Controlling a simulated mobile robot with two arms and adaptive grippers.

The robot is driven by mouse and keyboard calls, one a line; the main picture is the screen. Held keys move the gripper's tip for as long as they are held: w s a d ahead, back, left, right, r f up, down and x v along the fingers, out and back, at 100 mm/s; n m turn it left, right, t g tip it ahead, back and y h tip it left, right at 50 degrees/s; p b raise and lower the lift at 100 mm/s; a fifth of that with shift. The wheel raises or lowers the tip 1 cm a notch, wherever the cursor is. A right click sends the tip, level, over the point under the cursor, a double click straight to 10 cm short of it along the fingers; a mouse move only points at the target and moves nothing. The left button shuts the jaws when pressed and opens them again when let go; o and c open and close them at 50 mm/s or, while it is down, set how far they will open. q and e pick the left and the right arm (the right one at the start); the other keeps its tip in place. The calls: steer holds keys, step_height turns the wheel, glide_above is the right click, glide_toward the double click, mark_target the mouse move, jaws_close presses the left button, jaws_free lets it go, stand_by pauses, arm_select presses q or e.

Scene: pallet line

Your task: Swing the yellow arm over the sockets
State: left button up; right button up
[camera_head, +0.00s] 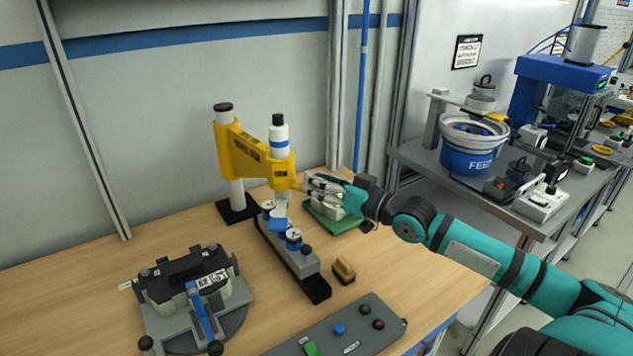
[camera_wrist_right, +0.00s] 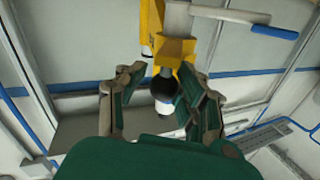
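The yellow arm (camera_head: 255,157) reaches from a post on a black base to a yellow head carrying a white, blue-banded cylinder (camera_head: 279,140). It also shows in the right wrist view (camera_wrist_right: 152,22). A grey rail (camera_head: 303,262) with round blue-and-white sockets (camera_head: 293,238) lies below and in front of the head; a blue-ended handle (camera_head: 278,225) partly covers it. My right gripper (camera_head: 308,185) is just right of the yellow head. In the wrist view its fingers are apart, with a dark round knob (camera_wrist_right: 164,88) between them; contact is unclear. My left gripper is out of view.
A grey clamp fixture (camera_head: 190,292) stands front left and a button panel (camera_head: 345,325) at the front. A small brown block (camera_head: 343,270) lies right of the rail. The bench left of the post is clear.

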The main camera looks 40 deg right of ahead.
steer(key=o, duration=0.3)
steer(key=shift+s+d, duration=0.15)
steer(key=shift+d, duration=0.1)
steer(key=shift+a, duration=0.2)
steer(key=v, duration=0.7)
steer(key=shift+s, duration=0.2)
steer(key=shift+d, duration=0.2)
stand_by(0.3)
